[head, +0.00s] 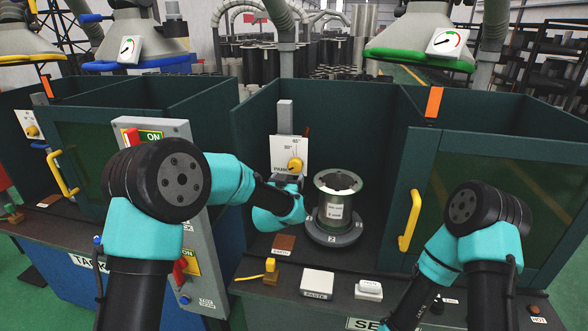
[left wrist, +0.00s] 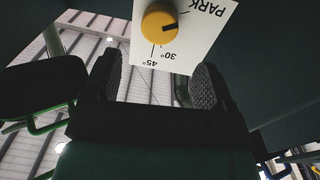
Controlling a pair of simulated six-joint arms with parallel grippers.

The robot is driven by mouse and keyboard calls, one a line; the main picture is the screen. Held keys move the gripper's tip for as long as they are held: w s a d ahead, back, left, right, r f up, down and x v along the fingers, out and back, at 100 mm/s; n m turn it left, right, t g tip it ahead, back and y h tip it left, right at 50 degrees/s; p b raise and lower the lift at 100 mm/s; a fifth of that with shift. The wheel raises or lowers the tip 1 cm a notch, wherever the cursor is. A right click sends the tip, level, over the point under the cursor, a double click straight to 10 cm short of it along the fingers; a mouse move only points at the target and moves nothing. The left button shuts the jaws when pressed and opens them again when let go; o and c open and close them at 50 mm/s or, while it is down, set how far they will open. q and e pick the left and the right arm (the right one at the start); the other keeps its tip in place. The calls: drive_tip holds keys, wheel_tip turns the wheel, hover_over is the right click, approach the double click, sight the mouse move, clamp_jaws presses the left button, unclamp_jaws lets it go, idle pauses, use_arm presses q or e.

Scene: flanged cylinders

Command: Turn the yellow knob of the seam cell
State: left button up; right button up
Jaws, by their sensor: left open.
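The yellow knob (head: 295,164) sits on a white dial plate (head: 281,152) at the back of the middle cell, whose front label partly reads "SE". In the left wrist view the knob (left wrist: 160,22) is at the top, its dark pointer mark turned toward "PARK"; 30° and 45° are also printed. My left gripper (head: 287,181) is just below the knob in the head view. In the left wrist view its fingers (left wrist: 160,78) are apart and empty, with the knob beyond the tips. My right arm enters at lower right; its gripper is out of view.
A flanged metal cylinder (head: 337,205) stands upright on a dark round base (head: 333,232), just right of my left gripper. A cell door with a yellow handle (head: 410,219) is to the right. A grey switch panel (head: 170,215) stands left, partly behind my left arm.

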sight(294, 167)
use_arm(q)
drive_tip(key=x, duration=0.8)
drive_tip(key=c, duration=1.3)
